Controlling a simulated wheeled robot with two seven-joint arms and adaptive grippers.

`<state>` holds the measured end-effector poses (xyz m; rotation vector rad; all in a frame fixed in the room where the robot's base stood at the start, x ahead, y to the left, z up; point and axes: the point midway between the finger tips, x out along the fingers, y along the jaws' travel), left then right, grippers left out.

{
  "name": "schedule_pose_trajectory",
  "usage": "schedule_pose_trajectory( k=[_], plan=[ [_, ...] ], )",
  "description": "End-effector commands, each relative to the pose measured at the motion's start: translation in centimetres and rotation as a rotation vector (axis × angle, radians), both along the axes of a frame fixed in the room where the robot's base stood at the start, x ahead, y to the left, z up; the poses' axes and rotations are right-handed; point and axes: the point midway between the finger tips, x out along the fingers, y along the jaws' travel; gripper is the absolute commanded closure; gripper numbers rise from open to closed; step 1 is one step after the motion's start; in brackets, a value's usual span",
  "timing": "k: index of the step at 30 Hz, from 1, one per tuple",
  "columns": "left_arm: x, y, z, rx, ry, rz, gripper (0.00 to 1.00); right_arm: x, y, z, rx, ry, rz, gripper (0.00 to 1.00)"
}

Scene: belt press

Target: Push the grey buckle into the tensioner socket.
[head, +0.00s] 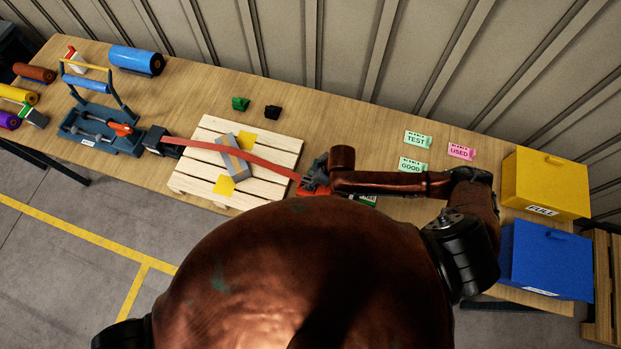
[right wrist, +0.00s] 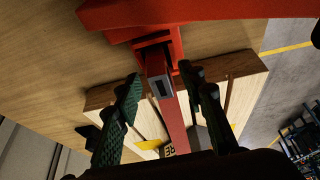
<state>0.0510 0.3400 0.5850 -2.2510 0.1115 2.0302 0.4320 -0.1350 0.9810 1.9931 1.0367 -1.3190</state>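A grey block with a dark slot, seemingly the grey buckle (right wrist: 160,87), shows in the right wrist view in front of a red frame, seemingly the tensioner (right wrist: 182,12). Whether the buckle is inside the socket I cannot tell. A red strap (head: 235,154) runs from a dark block (head: 158,139) on the left across the pallet to my right gripper (head: 312,183). In the right wrist view, the right fingers (right wrist: 160,74) stand on either side of the buckle, with small gaps showing. My left gripper is not in view.
A wooden pallet (head: 194,186) carries a grey box (head: 226,147) with yellow patches. Green (head: 240,103) and black (head: 272,112) pieces lie behind it. A blue tool rack (head: 125,143) stands left. Label signs (head: 417,138), yellow (head: 540,185) and blue (head: 552,262) bins are right.

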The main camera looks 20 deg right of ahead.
Motion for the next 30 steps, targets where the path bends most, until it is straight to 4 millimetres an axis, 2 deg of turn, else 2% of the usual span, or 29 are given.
schedule_pose_trajectory(
  k=[12, 30],
  plan=[
    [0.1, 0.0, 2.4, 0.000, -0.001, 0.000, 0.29, -0.5, -0.7, 2.5, 0.000, -0.001, 0.000, 0.63],
    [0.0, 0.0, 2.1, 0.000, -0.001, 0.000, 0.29, -1.3, -1.8, 5.4, 0.001, -0.002, 0.000, 0.63]
  ],
)
